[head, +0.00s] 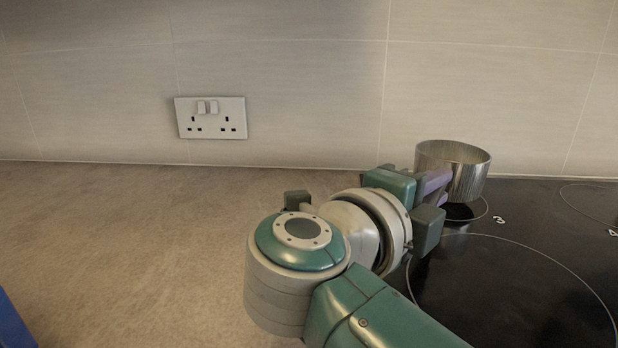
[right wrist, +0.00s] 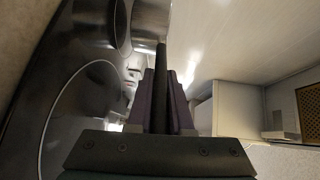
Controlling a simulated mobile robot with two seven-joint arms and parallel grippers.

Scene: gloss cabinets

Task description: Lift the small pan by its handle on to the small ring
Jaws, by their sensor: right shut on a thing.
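The small pan (head: 455,172) is a silver, straight-sided pot over the back left of the black hob. It looks upright. The small ring (head: 486,212), a thin circle near a printed 3, shows partly below it. My right gripper (head: 434,181), with purple fingers, is at the pan's left side. In the right wrist view its fingers (right wrist: 161,100) are shut on the dark handle (right wrist: 161,62), with the pan (right wrist: 152,18) beyond. My left gripper is out of view.
The black hob (head: 510,290) has a larger ring in front and another ring at the far right. The tiled wall (head: 300,60) with a double socket (head: 211,118) stands close behind.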

